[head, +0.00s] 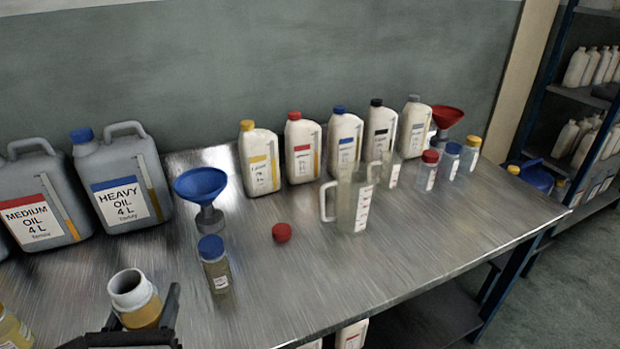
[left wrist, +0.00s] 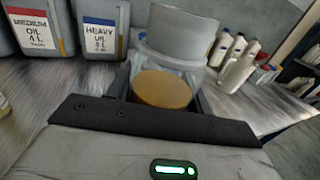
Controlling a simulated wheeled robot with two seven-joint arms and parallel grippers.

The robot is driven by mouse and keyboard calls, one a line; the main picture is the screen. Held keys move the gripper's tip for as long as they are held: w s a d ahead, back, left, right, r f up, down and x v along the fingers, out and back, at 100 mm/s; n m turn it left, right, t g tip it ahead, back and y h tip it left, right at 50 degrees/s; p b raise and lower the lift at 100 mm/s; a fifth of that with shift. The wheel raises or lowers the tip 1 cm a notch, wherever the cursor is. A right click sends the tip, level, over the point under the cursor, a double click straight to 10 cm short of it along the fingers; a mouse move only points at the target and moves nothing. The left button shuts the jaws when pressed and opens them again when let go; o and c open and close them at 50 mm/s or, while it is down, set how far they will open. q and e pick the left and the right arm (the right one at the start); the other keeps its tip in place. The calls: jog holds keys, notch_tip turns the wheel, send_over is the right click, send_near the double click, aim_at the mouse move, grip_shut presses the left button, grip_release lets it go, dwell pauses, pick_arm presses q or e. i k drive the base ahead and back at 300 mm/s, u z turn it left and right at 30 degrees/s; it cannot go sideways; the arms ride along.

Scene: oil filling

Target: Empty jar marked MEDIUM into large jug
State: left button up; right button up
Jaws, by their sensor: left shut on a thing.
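My left gripper (head: 142,318) is at the bottom left of the head view, shut around an open, lidless jar (head: 136,295) with a pale neck and amber oil. In the left wrist view the jar (left wrist: 163,88) sits between the fingers (left wrist: 160,100); no label can be read on it. A large clear jug (head: 352,205) with a handle and a white scale stands upright mid-table, to the right of and apart from the jar. It looks empty. A red cap (head: 282,232) lies on the table between them. My right gripper is out of view.
A blue-lidded jar (head: 215,265) and a blue funnel (head: 203,190) stand between jar and jug. Grey MEDIUM and HEAVY canisters (head: 122,180) are at left, several white bottles (head: 303,148) at back. A smaller jug (head: 391,172) and capped jars (head: 427,172) stand right.

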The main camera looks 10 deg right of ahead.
aim_at(348, 201)
jog(key=z, duration=0.5)
jog(key=k, duration=1.15)
jog(key=z, duration=1.2)
jog(key=i, duration=1.45)
jog(key=u, duration=0.75)
jog(key=i, duration=0.55)
jog(key=u, duration=0.65)
jog(key=i, duration=0.55)
